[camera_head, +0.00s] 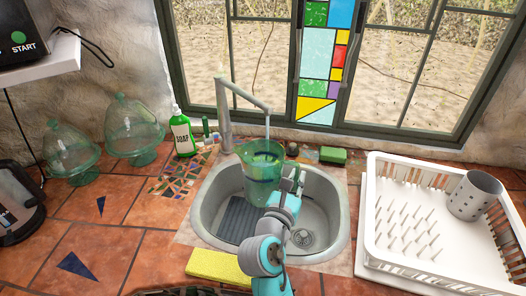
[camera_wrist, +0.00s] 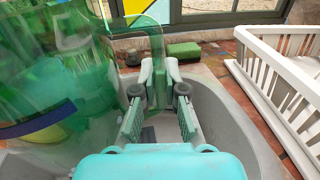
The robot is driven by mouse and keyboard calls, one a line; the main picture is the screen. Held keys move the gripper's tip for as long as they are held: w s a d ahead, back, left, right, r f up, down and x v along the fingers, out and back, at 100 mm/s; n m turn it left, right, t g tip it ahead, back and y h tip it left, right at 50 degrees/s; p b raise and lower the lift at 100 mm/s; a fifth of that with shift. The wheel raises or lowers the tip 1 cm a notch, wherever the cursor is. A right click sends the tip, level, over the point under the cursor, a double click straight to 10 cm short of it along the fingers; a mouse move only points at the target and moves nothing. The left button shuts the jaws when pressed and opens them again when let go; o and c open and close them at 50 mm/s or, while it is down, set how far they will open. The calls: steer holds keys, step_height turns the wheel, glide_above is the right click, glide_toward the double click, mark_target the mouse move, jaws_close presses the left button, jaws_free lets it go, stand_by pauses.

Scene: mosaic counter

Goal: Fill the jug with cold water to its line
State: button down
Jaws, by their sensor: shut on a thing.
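The jug (camera_head: 263,180) is clear green with a dark blue band, held upright over the sink under the tap (camera_head: 226,115). A thin stream (camera_head: 267,128) runs from the spout into the jug's mouth. The water level against the band is hard to tell through the tinted glass. My gripper (camera_head: 293,182) is at the jug's right side and shut on it.
The sink (camera_head: 335,215) holds a dark ribbed mat (camera_head: 240,219) and a drain. A white dish rack (camera_head: 375,215) with a steel cup (camera_head: 474,196) stands right. A yellow sponge (camera_head: 218,266) lies at the front edge. Green soap (camera_head: 182,135) and glass domes (camera_head: 130,125) stand left.

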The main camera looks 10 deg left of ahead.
steer(key=shift+w+r, duration=0.1)
steer(key=shift+r, duration=0.05)
steer(key=shift+a+x, duration=0.5)
steer(key=shift+x, duration=1.85)
steer(key=shift+d+v, duration=0.25)
steer(key=shift+v, duration=0.9)
steer(key=shift+d+v, duration=0.25)
steer(key=shift+v, duration=0.95)
